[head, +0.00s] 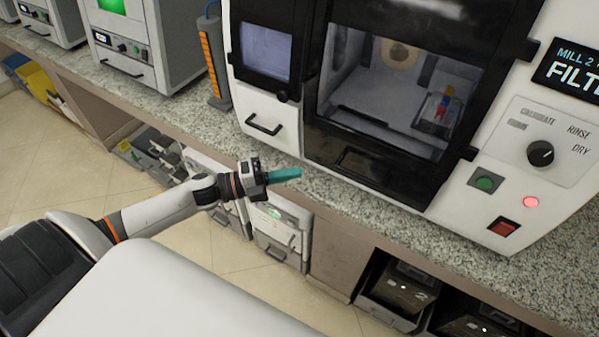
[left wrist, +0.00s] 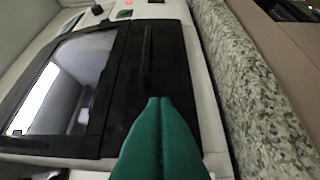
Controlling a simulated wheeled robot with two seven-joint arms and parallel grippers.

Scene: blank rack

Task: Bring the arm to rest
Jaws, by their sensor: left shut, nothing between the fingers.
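My left arm comes in from the left in the head view. Its gripper (head: 284,175) has teal fingers that are shut with nothing between them. The gripper is in front of the counter edge, below and left of the milling machine's dark door (head: 370,160). In the left wrist view the green fingers (left wrist: 160,115) are closed together, with the machine's black door frame (left wrist: 150,60) behind them. I cannot tell the exact gap to the machine. My right gripper is in neither view.
The speckled counter (head: 540,258) runs along the machine's front. The machine's panel has a dark knob (head: 540,153), a green button (head: 485,183) and a red switch (head: 503,226). Under the counter are white drawer units (head: 278,235) and dark boxes (head: 398,290). Open floor (head: 60,170) lies at left.

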